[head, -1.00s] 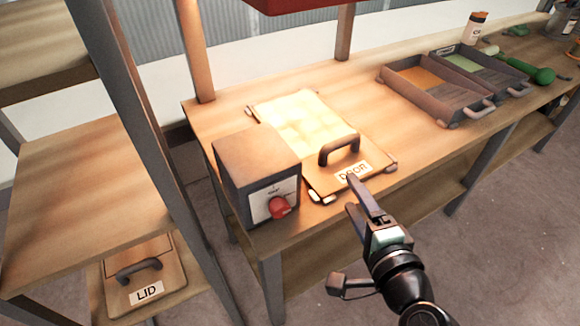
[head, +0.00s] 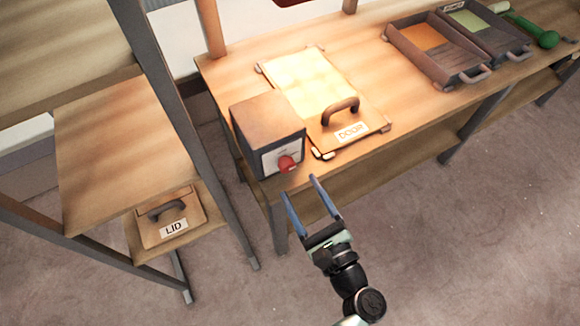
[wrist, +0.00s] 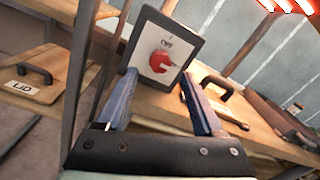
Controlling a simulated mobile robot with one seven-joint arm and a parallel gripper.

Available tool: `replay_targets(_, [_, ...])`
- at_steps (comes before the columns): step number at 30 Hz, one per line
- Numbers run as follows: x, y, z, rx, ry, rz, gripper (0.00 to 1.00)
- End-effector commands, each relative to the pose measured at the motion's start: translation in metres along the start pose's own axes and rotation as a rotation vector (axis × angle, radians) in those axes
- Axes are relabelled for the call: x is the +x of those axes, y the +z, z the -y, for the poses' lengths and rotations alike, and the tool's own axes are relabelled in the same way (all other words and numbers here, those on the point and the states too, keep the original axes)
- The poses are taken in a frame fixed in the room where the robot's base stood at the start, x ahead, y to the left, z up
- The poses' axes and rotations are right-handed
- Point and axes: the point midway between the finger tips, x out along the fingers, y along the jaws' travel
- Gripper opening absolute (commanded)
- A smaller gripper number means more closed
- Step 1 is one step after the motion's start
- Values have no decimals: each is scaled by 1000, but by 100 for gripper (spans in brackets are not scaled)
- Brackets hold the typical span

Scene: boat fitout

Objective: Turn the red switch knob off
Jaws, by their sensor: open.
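The red switch knob (head: 286,164) sits on a white plate on the front of a dark box (head: 268,130) at the bench's front left corner. My gripper (head: 299,187) is open and empty, in front of the bench edge and a little short of the knob. Its two blue fingers (wrist: 157,80) spread to either side of the knob in the wrist view, not touching it.
A panel labelled DOOR (head: 352,131) with a handle lies right of the box. Two trays (head: 440,62) and a green tool (head: 547,39) are farther right. A panel labelled LID (head: 172,229) lies on a low shelf at left, behind a grey post (head: 180,120). Floor in front is clear.

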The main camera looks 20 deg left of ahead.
Motion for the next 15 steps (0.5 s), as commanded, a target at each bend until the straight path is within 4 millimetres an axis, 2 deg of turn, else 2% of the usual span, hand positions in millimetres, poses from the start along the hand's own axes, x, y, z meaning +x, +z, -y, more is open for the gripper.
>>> replay_targets(1, [12, 1, -1, 0, 4, 2, 69])
replay_targets(6, [40, 1, 0, -1, 2, 2, 69])
replay_targets(10, [53, 1, 0, -2, 0, 1, 69])
replay_targets(15, [60, 0, 0, -1, 1, 0, 69])
